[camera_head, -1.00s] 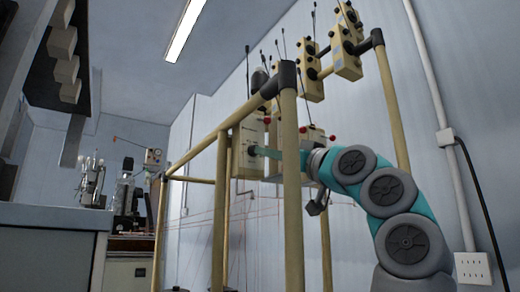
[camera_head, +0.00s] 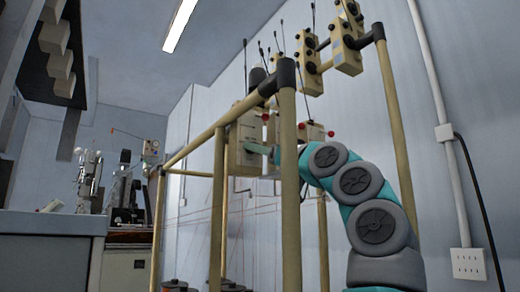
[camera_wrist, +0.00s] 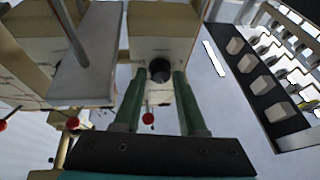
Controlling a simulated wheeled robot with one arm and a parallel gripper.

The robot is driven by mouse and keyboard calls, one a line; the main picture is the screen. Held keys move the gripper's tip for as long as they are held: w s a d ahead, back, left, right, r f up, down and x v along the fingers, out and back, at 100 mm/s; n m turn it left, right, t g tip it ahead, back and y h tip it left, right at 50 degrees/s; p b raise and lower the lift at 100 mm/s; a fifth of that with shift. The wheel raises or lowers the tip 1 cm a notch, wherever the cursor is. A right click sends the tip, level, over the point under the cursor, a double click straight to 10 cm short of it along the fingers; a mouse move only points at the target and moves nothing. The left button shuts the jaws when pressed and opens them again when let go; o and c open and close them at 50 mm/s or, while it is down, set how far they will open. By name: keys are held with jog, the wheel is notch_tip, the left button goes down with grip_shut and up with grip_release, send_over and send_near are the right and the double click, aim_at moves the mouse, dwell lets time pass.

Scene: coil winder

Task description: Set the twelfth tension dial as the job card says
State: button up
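Cream tension boxes (camera_head: 245,133) hang on the tan pipe frame. In the wrist view one cream box (camera_wrist: 164,48) faces my gripper and carries a dark round dial (camera_wrist: 160,69). My gripper (camera_wrist: 161,74) has its two green fingers on either side of this dial, with what looks like a small gap, so it appears open around it. In the head view a teal fingertip (camera_head: 262,149) reaches the box front, and the dial is hidden there. I cannot tell which box is the twelfth. No job card or readable dial scale shows.
A tan pipe post (camera_head: 289,190) stands close beside my arm. More boxes with black knobs (camera_head: 347,42) hang higher right. Red-tipped levers (camera_wrist: 148,118) and a neighbouring box (camera_wrist: 85,65) lie close to the fingers. Thin reddish wires run below the boxes. A grey counter (camera_head: 50,235) is at left.

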grip_shut()
jog(key=shift+m+b, duration=0.3)
jog(key=shift+s+m+t+h+b, duration=0.1)
jog(key=shift+m+t+h+b, duration=0.6)
jog(key=shift+m, duration=0.7)
jog(key=shift+a+m, duration=0.1)
jog(key=shift+m, duration=0.2)
jog(key=shift+o, duration=2)
grip_release()
